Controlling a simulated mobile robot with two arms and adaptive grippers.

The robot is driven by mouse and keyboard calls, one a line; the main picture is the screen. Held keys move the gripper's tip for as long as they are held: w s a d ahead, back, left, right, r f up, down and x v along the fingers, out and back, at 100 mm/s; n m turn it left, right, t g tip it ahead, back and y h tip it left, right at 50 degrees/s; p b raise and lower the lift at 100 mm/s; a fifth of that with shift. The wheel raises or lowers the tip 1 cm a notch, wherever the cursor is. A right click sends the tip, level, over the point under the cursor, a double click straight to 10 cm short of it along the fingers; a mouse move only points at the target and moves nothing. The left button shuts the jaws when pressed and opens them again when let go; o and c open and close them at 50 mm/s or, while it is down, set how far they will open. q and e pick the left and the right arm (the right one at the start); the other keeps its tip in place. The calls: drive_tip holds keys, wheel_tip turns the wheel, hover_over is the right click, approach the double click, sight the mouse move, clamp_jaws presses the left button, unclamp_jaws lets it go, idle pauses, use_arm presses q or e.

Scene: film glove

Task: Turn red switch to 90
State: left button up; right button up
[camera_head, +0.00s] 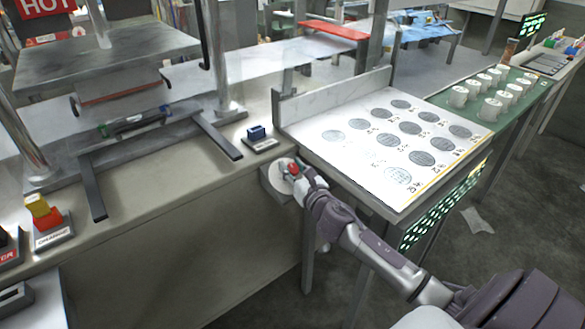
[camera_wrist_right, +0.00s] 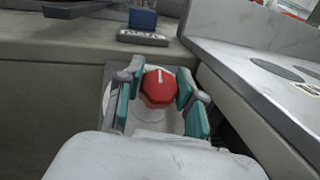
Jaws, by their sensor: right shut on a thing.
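The red switch (camera_wrist_right: 158,88) is a red knob with a white pointer line, mounted on a round pale dial plate on the front of the grey bench. In the right wrist view its line points nearly straight up, toward the bench top. My right gripper (camera_wrist_right: 157,97) has its two teal-padded fingers on either side of the knob, shut on it. In the head view the knob (camera_head: 293,168) shows red in front of the dial plate (camera_head: 276,180), partly covered by my right gripper (camera_head: 301,175). The dial's markings cannot be read. My left gripper is not in view.
A blue switch (camera_head: 256,132) sits on the bench top just above the dial. A white slab table (camera_head: 330,146) with round dark patterns stands close to the right. A yellow and red switch (camera_head: 44,213) is at the left. A press (camera_head: 110,65) stands behind.

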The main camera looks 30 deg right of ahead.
drive_tip(key=m+g+h+p, duration=0.1)
drive_tip(key=m+h, duration=0.1)
drive_tip(key=m+g+h+p, duration=0.1)
drive_tip(key=m+h+p, duration=0.1)
drive_tip(key=m, duration=0.1)
drive_tip(key=shift+a+r+h, duration=0.1)
drive_tip(key=shift+r+h, duration=0.05)
drive_tip(key=shift+h, duration=0.25)
drive_tip(key=m+g+h+p, duration=0.2)
drive_tip(key=m+g, duration=0.1)
drive_tip(key=m, duration=0.1)
drive_tip(key=m+g+h+p, duration=0.2)
drive_tip(key=m+g, duration=0.1)
drive_tip(key=m, duration=0.1)
drive_tip(key=shift+h, duration=0.3)
drive_tip(key=m+g+p, duration=0.2)
drive_tip(key=m+g, duration=0.2)
drive_tip(key=shift+g+h+p, duration=0.3)
drive_tip(key=shift+p, duration=0.1)
drive_tip(key=shift+s+f+m+g+p, duration=0.1)
drive_tip(key=shift+f+m+g+p, duration=0.1)
drive_tip(key=shift+m+g, duration=0.6)
drive_tip(key=shift+s+f+m+g+p, duration=0.1)
drive_tip(key=shift+m+g+p, duration=0.1)
drive_tip(key=shift+m+g, duration=0.6)
drive_tip(key=shift+d+y, duration=0.2)
drive_tip(key=shift+y, duration=0.2)
drive_tip(key=o, duration=1.2)
drive_tip(key=shift+c, duration=0.2)
drive_tip(key=shift+a+r, duration=0.1)
